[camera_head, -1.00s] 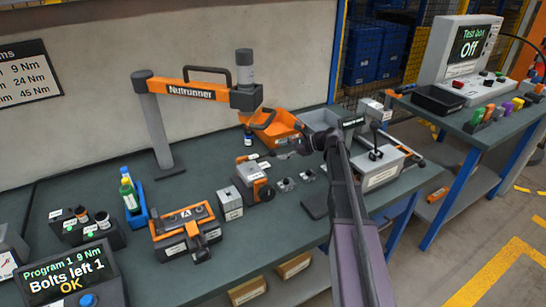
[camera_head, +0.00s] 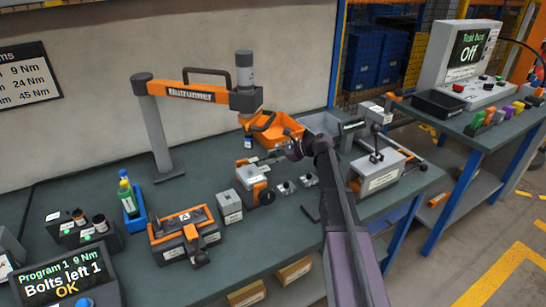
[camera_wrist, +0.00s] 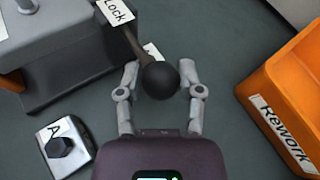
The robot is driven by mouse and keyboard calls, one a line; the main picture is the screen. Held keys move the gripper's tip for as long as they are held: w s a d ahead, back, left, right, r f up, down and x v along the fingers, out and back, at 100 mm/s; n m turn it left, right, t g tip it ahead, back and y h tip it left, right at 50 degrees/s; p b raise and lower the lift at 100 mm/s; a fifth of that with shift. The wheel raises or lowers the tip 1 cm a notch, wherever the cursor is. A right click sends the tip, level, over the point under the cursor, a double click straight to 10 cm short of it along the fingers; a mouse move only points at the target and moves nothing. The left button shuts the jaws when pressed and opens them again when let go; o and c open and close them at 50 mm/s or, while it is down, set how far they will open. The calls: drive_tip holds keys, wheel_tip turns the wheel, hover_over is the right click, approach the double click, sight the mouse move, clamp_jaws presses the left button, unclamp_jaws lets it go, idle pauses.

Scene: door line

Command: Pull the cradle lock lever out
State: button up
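The cradle (camera_head: 250,183) is a grey block with an orange part on the workbench; its grey body also shows at the upper left of the wrist view (camera_wrist: 70,85). Its lock lever (camera_wrist: 131,38) is a dark rod with a "Lock" label and a black ball knob (camera_wrist: 160,80). My gripper (camera_wrist: 160,72) has one finger on each side of the knob, with the fingers apart. A narrow gap shows at the left finger; contact at the right finger is unclear. In the head view my gripper (camera_head: 290,152) is beside the cradle, and the knob is hard to make out.
The orange Rework bin (camera_wrist: 285,95) is right of my gripper in the wrist view. A small plate marked A (camera_wrist: 62,147) lies at lower left. The Nutrunner arm (camera_head: 190,93) stands behind the cradle. A grey fixture with an upright lever (camera_head: 380,172) stands to the right.

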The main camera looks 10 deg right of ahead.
drive_tip(key=shift+w+d, duration=0.3)
drive_tip(key=shift+d, duration=0.05)
clamp_jaws()
drive_tip(key=shift+w+d, duration=0.15)
drive_tip(key=shift+d, duration=0.4)
drive_tip(key=shift+w+d, duration=0.15)
drive_tip(key=shift+d, duration=0.35)
drive_tip(key=o, duration=1.1)
unclamp_jaws()
drive_tip(key=shift+s+r, duration=0.15)
